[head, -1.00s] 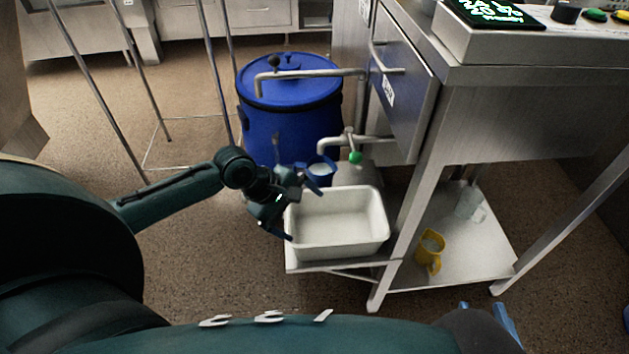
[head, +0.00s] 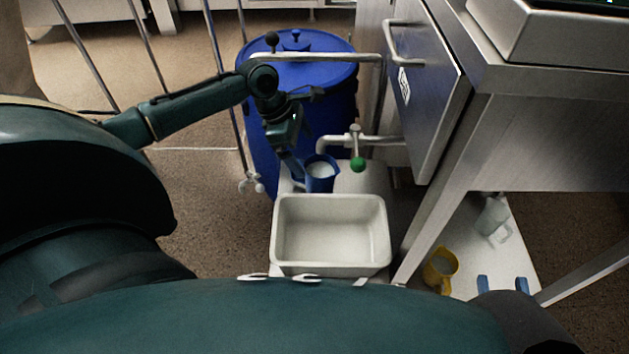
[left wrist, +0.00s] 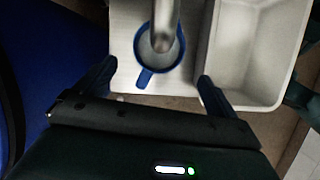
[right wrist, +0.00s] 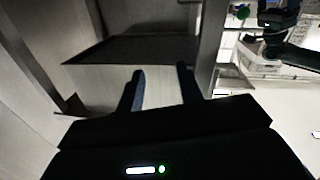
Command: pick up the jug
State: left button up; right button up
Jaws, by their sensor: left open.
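A blue jug (head: 320,178) with a pale inside stands upright below the green-knobbed tap, behind the white basin. In the left wrist view its handle (left wrist: 144,78) points toward my left gripper (left wrist: 157,73). My left gripper (head: 300,173) is open, its fingers spread to either side of the handle; contact with the jug cannot be told. The tap spout hides part of the jug's mouth in that view. A yellow jug (head: 441,268) and a clear jug (head: 492,217) are on the lower shelf at right. My right gripper (head: 502,283) is open and empty near that shelf.
The tap (head: 358,150) overhangs the blue jug closely. The white basin (head: 330,268) is in front, and a large blue barrel (head: 320,90) is behind to the left. The steel bench with its drawer (head: 425,100) stands to the right. A thin metal frame stands at left.

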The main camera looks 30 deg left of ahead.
aim_at(313, 162)
pick_arm(q)
jog(key=shift+w+d+f, duration=0.15)
jog(key=shift+w+f, duration=0.05)
jog(key=shift+f, duration=0.35)
jog(key=b+x, duration=0.3)
jog(key=x, duration=0.1)
jog(key=shift+w+f, duration=0.15)
jog(key=shift+f, duration=0.05)
jog(key=shift+w+d+f, duration=0.1)
jog(key=shift+f, duration=0.15)
pick_arm(e)
jog(key=shift+s+a+r+n+t+y, duration=0.1)
jog(key=shift+a+n+t+y, duration=0.3)
jog(key=shift+a+t+y, duration=0.3)
jog(key=shift+d, duration=0.1)
pick_arm(q)
jog(key=c, duration=1.7)
jog(key=shift+r, duration=0.15)
jog(key=shift+c, duration=1.1)
